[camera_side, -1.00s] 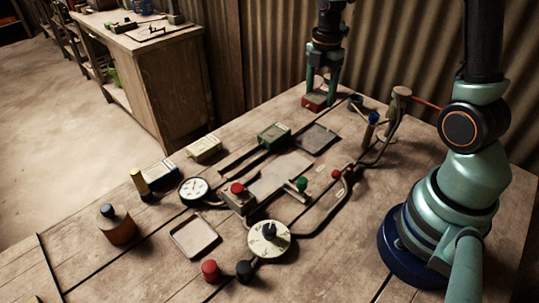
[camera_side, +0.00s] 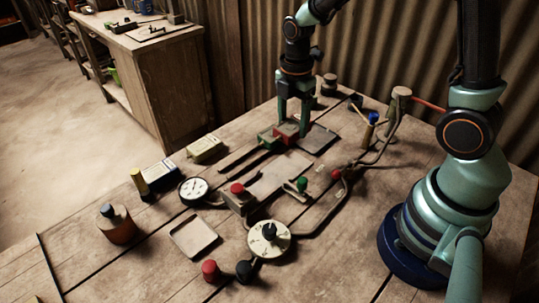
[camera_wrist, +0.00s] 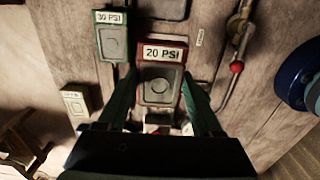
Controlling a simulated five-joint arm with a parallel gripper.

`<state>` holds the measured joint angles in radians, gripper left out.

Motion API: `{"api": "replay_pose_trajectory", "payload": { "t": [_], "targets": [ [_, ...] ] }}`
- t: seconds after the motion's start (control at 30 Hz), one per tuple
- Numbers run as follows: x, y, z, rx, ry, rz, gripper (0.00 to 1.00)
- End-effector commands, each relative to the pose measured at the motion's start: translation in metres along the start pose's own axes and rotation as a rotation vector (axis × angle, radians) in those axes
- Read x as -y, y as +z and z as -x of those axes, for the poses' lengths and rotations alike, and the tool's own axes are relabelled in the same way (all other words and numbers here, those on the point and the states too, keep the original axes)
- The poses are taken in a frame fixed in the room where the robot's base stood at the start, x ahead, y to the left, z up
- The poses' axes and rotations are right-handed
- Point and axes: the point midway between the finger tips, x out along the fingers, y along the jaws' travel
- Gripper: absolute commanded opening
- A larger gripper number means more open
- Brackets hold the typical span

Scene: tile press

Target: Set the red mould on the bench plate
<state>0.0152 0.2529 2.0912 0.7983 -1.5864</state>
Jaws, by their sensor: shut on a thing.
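My gripper (camera_side: 291,112) is shut on the red mould (camera_side: 287,132). In the wrist view the red mould (camera_wrist: 160,82) sits between the fingers, with a "20 PSI" label. In the side view it appears just right of the green mould (camera_side: 267,138); I cannot tell its exact height above the bench. The green mould is labelled "30 PSI" in the wrist view (camera_wrist: 112,40). A dark square plate (camera_side: 320,141) lies to the right of the red mould. A bare flat plate (camera_side: 272,178) lies nearer the side camera. I cannot tell which is the bench plate.
A cream mould (camera_side: 205,149) and a dial gauge (camera_side: 194,190) stand to the left. A red-topped block (camera_side: 238,200), a green-knobbed lever (camera_side: 301,184), a round dial (camera_side: 269,240) and hoses surround the middle plate. A shallow empty tray (camera_side: 195,237) lies at the front.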

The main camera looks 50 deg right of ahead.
Motion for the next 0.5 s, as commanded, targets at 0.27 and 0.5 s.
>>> {"api": "replay_pose_trajectory", "payload": {
  "t": [0.27, 0.5],
  "targets": [
    [0.011, -0.022, -0.024, 0.0, 0.0, 0.0, 0.0],
    [0.011, -0.021, -0.044, 0.0, -0.002, -0.001, 0.0]
  ]
}}
